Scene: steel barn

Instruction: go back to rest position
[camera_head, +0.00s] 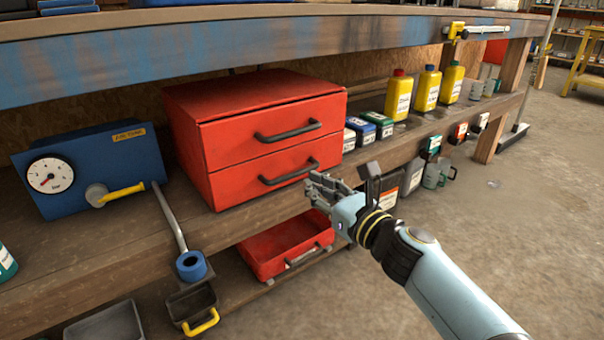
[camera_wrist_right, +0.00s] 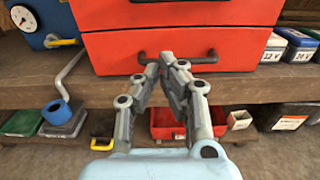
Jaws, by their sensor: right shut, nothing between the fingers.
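My right gripper (camera_head: 318,184) is shut and empty. It is in front of the lower drawer of a red two-drawer cabinet (camera_head: 255,130) on the wooden shelf. Both drawers look closed. The right wrist view shows the gripper's fingers (camera_wrist_right: 165,72) close to the lower drawer's dark handle (camera_wrist_right: 208,58); I cannot tell whether they touch it. The cabinet front (camera_wrist_right: 185,25) fills the top of that view. My left gripper is in neither view.
A blue gauge box (camera_head: 90,172) with a yellow-handled valve stands left on the shelf (camera_head: 110,255). A red tray (camera_head: 280,250) sits below. Yellow bottles (camera_head: 427,90) and small boxes stand to the right. A workbench edge (camera_head: 240,45) runs above. Open floor (camera_head: 530,220) lies at the right.

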